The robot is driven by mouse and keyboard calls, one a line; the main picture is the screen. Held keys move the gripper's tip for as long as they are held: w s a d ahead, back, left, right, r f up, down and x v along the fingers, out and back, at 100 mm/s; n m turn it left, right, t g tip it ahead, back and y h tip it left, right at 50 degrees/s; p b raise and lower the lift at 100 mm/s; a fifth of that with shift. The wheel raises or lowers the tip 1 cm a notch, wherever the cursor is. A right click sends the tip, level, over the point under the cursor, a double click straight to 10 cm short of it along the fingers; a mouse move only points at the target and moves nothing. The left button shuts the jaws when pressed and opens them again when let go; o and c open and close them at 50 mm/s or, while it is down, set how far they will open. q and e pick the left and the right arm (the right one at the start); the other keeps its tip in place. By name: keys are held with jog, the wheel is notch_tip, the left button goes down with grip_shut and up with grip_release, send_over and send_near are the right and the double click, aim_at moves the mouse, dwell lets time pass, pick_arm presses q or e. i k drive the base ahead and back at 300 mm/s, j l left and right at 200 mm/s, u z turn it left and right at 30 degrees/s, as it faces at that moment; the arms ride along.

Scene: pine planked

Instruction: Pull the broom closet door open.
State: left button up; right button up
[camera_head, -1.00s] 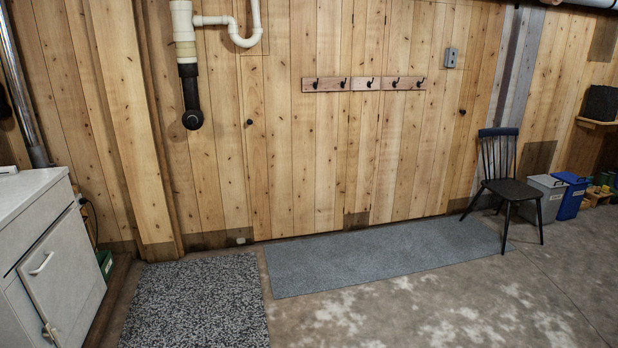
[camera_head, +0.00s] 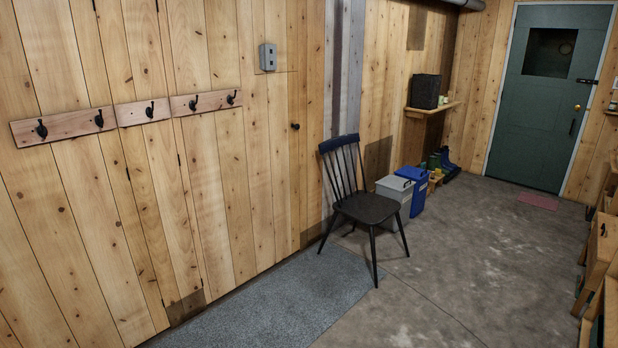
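A plank panel (camera_head: 232,160) in the pine wall on the left has a small dark round knob (camera_head: 295,126) near its right edge. Thin seams and small dark hinge-like marks at its left suggest a flush door, and it looks shut. No label shows whether this is the broom closet door. A green door (camera_head: 542,110) with a pale frame and a brass knob stands shut in the far wall. Neither of my grippers is in view.
A dark spindle-back chair (camera_head: 367,208) stands by the wall, just right of the knobbed panel. Grey and blue bins (camera_head: 412,190) are behind it. A hook rail (camera_head: 135,112) crosses the planks. A grey mat (camera_head: 270,312) lies below. Wooden furniture (camera_head: 603,245) edges the right; the concrete floor between is clear.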

aim_at(236, 129)
jog(key=i+z, duration=0.1)
jog(key=i, duration=0.7)
jog(key=i+z, duration=0.1)
jog(key=i, duration=0.75)
jog(key=i+j+z, duration=0.15)
jog(key=i, duration=0.65)
jog(key=i+l+u, duration=0.15)
jog(key=i+u, duration=0.2)
jog(key=i, duration=0.15)
jog(key=i+l+u, duration=0.3)
jog(key=i, duration=0.15)
jog(key=i+l+u, duration=0.35)
jog(key=i+l, duration=0.05)
jog(key=i, duration=0.05)
